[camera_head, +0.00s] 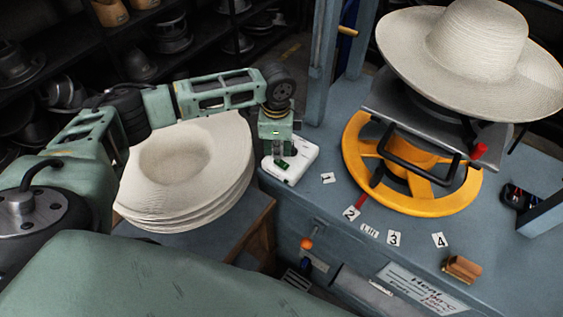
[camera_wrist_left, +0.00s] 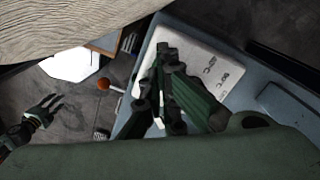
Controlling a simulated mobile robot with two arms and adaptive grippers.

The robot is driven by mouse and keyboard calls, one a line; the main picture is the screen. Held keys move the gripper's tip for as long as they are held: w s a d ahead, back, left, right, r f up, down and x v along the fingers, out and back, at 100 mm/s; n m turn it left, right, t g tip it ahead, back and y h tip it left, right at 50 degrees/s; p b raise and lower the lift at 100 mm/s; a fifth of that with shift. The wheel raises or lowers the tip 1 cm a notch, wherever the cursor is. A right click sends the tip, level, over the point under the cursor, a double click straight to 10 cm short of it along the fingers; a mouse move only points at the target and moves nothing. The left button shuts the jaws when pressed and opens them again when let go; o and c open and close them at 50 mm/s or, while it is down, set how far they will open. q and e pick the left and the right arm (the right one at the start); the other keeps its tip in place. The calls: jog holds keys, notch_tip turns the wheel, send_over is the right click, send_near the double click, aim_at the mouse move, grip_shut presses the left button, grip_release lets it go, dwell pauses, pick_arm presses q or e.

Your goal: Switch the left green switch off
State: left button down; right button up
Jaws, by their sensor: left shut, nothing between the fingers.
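A white switch box (camera_head: 302,158) sits on the left end of the blue-grey bench. A small dark green switch (camera_head: 281,163) shows on its near left part. My left gripper (camera_head: 284,152) points down over the box, shut and empty, its tips close to the switch. I cannot tell whether they touch it. In the left wrist view the shut fingers (camera_wrist_left: 163,92) lie in front of the white box (camera_wrist_left: 215,70), which bears dark markings; the switches are hidden there. My right gripper (camera_wrist_left: 52,106) shows at the left of that view, away from the box, its fingers apart.
A stack of pale hats (camera_head: 190,165) stands left of the box, under my left arm. Right of it are a yellow wheel (camera_head: 452,207) and a press with a wide-brimmed hat (camera_head: 478,45). An orange-knobbed lever (camera_head: 306,243) juts from the bench front.

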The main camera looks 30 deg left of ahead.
pick_arm(q)
jog(key=shift+f, duration=0.75)
jog(key=shift+s+f+b, duration=0.1)
jog(key=shift+f+b, duration=0.3)
jog(key=shift+f, duration=0.1)
dwell(0.5)
jog(key=shift+r+p, duration=0.75)
jog(key=shift+p, duration=0.15)
notch_tip(320, 180, up, 6)
jog(key=p, duration=0.6)
jog(key=shift+f, duration=0.2)
